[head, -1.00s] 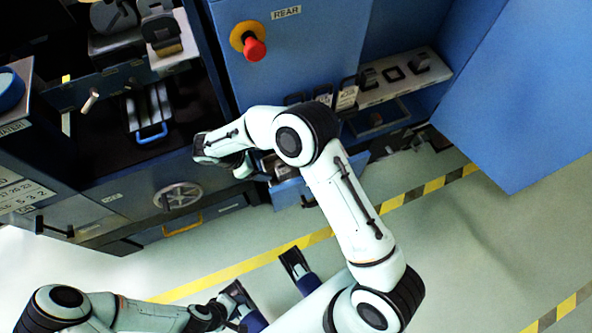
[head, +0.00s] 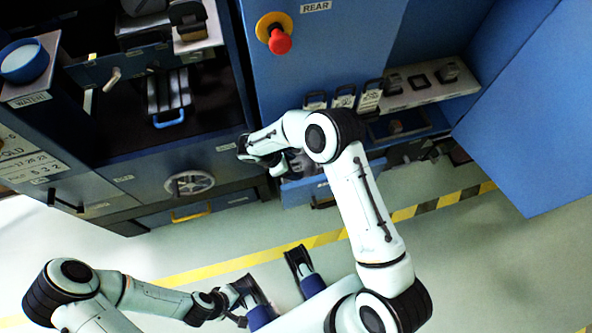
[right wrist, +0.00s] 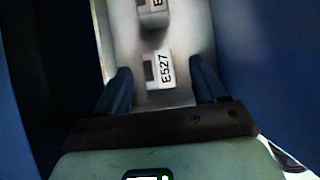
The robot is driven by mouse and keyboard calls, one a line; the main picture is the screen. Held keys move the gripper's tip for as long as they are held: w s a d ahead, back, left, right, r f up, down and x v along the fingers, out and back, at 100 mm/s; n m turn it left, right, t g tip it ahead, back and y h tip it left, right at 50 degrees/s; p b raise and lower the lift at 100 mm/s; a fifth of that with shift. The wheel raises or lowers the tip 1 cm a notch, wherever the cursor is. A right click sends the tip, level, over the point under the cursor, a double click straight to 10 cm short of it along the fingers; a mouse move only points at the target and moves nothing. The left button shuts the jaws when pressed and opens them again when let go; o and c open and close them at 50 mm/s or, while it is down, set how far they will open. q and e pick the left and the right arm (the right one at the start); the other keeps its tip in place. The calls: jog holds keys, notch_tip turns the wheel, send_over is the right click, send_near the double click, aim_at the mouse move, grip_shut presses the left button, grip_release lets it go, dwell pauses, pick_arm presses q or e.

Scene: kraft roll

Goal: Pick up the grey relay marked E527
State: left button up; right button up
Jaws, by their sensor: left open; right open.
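The grey relay marked E527 (right wrist: 158,70) sits in a pale tray or channel in the right wrist view, its label reading sideways. My right gripper (right wrist: 163,86) is open, one finger on each side of the relay with a gap at both sides. In the head view my right arm reaches over to the open drawer, and its hand and the relay are mostly hidden there. My left gripper (head: 234,299) is low in the head view, over the floor, away from the relay; its fingers are hard to make out.
A second relay (right wrist: 154,13), its label partly cut off, sits beyond E527. Dark blue walls flank the tray closely. The blue drawer (head: 310,191) stands out from the machine. A red stop button (head: 279,41) and a handwheel (head: 189,184) are nearby. The floor is clear.

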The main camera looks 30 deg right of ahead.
aim_at(295, 167)
jog(key=x, duration=0.3)
jog(key=shift+w+f, duration=0.1)
jog(key=shift+f, duration=0.2)
jog(key=c, duration=1.1)
jog(key=shift+r, duration=0.1)
